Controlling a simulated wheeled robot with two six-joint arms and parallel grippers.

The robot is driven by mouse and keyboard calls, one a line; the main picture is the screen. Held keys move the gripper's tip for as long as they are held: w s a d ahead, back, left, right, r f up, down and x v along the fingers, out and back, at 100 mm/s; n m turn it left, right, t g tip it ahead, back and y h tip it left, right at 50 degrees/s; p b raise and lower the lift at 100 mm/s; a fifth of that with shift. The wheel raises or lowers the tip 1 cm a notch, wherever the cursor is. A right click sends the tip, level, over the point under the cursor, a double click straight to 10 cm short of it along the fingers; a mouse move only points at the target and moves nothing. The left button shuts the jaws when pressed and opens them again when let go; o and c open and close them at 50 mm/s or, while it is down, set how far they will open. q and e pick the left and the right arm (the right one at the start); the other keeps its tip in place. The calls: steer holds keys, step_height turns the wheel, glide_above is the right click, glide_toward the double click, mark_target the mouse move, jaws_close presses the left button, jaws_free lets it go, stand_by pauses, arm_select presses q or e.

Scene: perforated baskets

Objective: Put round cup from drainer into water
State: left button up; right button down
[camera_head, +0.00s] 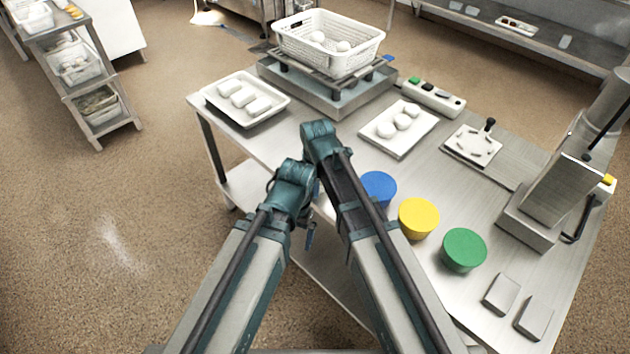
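A white perforated basket (289,46) stands on a raised metal stand at the back of the steel table. Two round white pieces (318,37) lie in it; I cannot tell whether either is the round cup. No water is clearly visible. My two arms reach up from the bottom, their teal joints close together over the table's left edge. A small dark part hangs below these joints, perhaps part of my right gripper; its fingers cannot be made out. My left gripper is hidden. Neither arm's visible part touches the basket.
The table (284,157) holds a white tray (267,119) with white blocks and a white board (414,144) with several round white pieces. Blue (379,187), yellow (419,217) and green (464,249) round pieces stand right of my arms. A metal press (543,205) stands at right.

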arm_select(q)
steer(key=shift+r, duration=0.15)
arm_select(e)
steer(key=shift+r, duration=0.15)
step_height(320, 180, up, 10)
steer(key=p, duration=1)
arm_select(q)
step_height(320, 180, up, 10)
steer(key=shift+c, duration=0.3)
